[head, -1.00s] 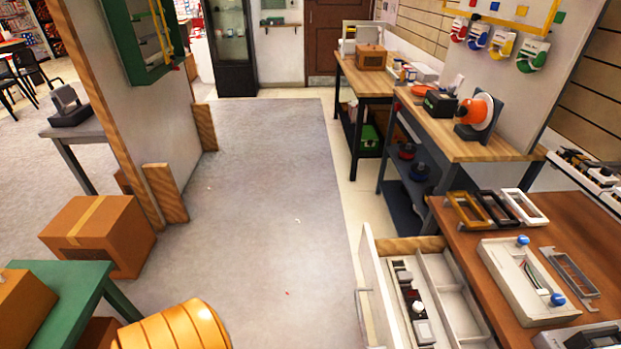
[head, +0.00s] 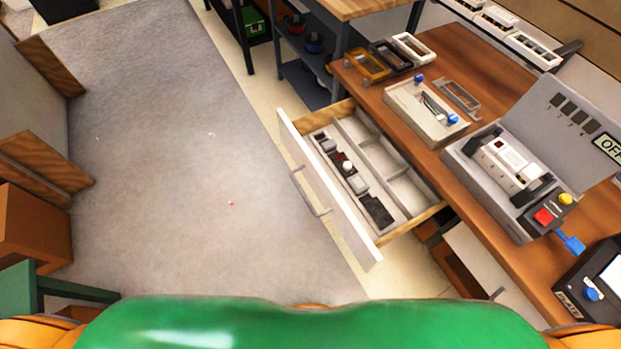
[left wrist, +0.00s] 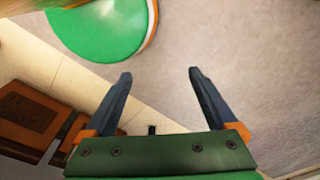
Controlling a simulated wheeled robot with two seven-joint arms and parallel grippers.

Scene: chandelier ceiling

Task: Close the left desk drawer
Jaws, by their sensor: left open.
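The left desk drawer (head: 322,200) is pulled out from the brown desk (head: 440,60) in the head view. Its white front panel with a metal handle (head: 318,191) faces the open floor. Compartments inside hold several small dark and grey parts (head: 345,165). My left gripper (left wrist: 160,72) shows in the left wrist view with its two dark fingers apart and nothing between them, above the floor. The drawer is not recognisable in that view. Neither gripper shows in the head view, where my green and orange body fills the bottom edge.
A grey test device with an OFF display (head: 540,160) and a beige box (head: 425,112) stand on the desk. Another drawer front (head: 490,262) lies below the desktop on the right. A cardboard box (head: 35,228) and green table (head: 45,290) stand at left. Grey floor (head: 190,150) between is clear.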

